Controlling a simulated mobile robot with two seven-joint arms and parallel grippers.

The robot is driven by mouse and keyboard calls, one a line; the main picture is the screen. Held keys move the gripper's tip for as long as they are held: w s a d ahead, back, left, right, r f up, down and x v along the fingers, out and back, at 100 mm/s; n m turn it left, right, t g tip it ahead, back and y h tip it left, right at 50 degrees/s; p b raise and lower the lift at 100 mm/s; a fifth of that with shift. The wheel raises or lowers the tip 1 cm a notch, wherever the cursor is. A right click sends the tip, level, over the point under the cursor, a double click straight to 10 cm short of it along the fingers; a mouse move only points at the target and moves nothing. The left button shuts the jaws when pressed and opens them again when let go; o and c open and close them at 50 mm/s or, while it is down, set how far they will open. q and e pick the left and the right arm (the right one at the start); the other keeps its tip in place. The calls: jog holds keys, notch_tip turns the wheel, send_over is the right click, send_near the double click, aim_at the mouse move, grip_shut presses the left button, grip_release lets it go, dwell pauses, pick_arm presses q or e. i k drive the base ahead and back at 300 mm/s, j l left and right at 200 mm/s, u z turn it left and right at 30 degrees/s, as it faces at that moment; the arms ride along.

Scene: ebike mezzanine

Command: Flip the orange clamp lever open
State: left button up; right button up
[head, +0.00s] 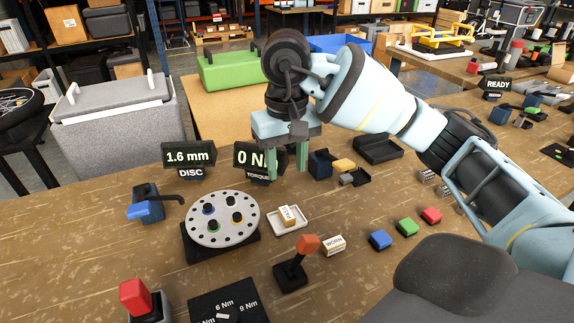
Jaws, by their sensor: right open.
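The orange clamp lever (307,243) stands tilted up on a dark arm above a small black base (291,277), in the front middle of the bench. My right gripper (287,163) comes in from the right and points down, with its two green fingers apart and nothing seen between them. It is behind the lever in the picture and well apart from it. My left gripper is not in view.
A silver disc with holes (222,211) and coloured pegs sits left of the lever. A white tray (276,222) holds a small block. A block marked WORN (333,245) lies right of the lever. A red-topped device (135,297) and a torque board (245,300) stand in front.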

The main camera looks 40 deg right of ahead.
aim_at(307, 244)
jog(key=z, duration=1.2)
